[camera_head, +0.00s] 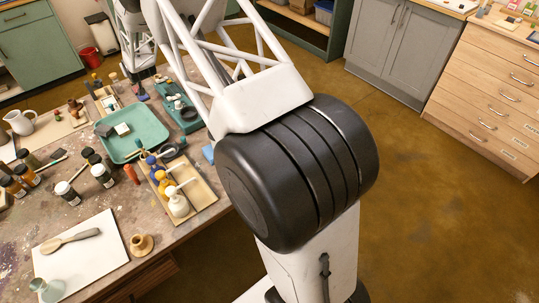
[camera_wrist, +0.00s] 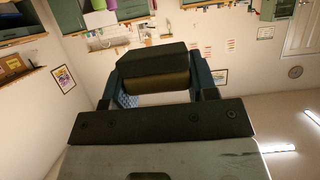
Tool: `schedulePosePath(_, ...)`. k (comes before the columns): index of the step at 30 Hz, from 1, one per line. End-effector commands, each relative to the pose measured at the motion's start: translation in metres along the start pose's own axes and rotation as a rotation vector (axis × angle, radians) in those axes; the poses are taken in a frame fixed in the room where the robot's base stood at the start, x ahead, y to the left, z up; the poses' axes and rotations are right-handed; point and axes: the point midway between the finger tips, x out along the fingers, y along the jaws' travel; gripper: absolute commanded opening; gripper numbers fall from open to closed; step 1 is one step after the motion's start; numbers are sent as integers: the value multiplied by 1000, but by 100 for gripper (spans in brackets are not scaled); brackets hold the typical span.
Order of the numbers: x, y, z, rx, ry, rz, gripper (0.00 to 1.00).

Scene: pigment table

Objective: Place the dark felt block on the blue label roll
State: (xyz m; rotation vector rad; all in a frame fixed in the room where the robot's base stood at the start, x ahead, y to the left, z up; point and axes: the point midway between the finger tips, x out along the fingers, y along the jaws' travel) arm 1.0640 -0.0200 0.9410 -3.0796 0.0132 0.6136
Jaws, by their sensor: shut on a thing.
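My gripper (camera_wrist: 156,82) is shut on a dark block (camera_wrist: 152,58) with a brownish-olive lower face; I take it for the dark felt block. The block sits between the two fingers, off any surface in the wrist view. In the head view my gripper (camera_head: 140,90) is small, beyond the teal tray at the table's far side; the block is not clear there. I cannot make out the blue label roll for certain. A small blue thing (camera_head: 208,152) shows at the table's right edge, partly hidden by my arm, and its shape is unclear.
The teal tray (camera_head: 151,150) holds a dark block and a white block. A divided wooden tray (camera_head: 202,193) with bottles, a teal case (camera_head: 183,112), several jars and a white board (camera_head: 75,268) crowd the table. My arm hides part of its right side.

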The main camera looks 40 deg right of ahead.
Motion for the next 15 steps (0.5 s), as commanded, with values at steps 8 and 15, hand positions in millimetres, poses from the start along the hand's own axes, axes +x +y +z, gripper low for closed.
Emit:
schedulePosePath(8, -47, 63, 11, 9, 1, 24, 30)
schedulePosePath(15, -106, 126, 30, 19, 0, 45, 30)
